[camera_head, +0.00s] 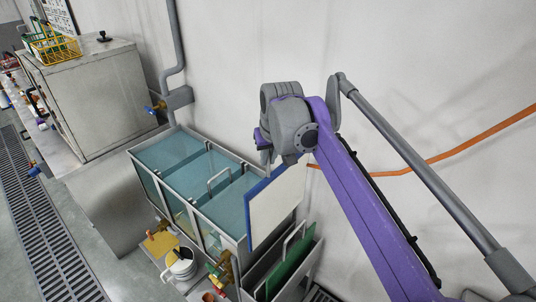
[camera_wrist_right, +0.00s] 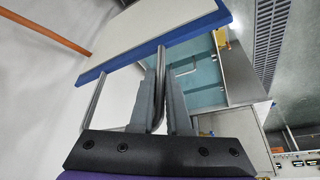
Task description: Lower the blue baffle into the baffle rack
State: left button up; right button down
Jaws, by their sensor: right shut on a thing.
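The blue baffle (camera_head: 276,205) is a panel with a pale face and a blue edge. It hangs tilted from my right gripper (camera_head: 290,157), beside the near end of the water tank and above the baffle rack. In the right wrist view its blue edge (camera_wrist_right: 150,44) crosses the top, and the fingers of my right gripper (camera_wrist_right: 160,100) are shut on its metal handle. The grey baffle rack (camera_head: 314,262) stands below, holding a green baffle (camera_head: 289,264) with a wire handle. The baffle hides part of the rack. My left gripper is out of view.
The glass tank (camera_head: 190,222) with blue-green water and dividers stands left of the rack. A white pot (camera_head: 180,266) and brass valves sit before it. A grey cabinet (camera_head: 95,95) is at the far left. The wall is close behind, with an orange hose (camera_head: 460,150).

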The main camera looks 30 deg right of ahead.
jog(key=b, duration=0.4)
send_over(269, 200)
jog(key=shift+w+f, duration=0.15)
jog(key=shift+f, duration=4.3)
jog(key=shift+f+b, duration=1.75)
jog(key=shift+f, duration=2.2)
jog(key=shift+f+b, duration=2.5)
jog(key=shift+f, duration=2.15)
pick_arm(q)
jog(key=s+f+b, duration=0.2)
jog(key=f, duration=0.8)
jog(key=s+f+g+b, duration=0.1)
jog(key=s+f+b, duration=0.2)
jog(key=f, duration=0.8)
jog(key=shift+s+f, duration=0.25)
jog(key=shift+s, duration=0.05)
pick_arm(e)
notch_tip(269, 200, down, 9)
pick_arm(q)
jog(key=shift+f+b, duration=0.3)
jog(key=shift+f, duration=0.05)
pick_arm(e)
jog(key=shift+f, duration=0.7)
jog(key=c, duration=0.8)
grip_release()
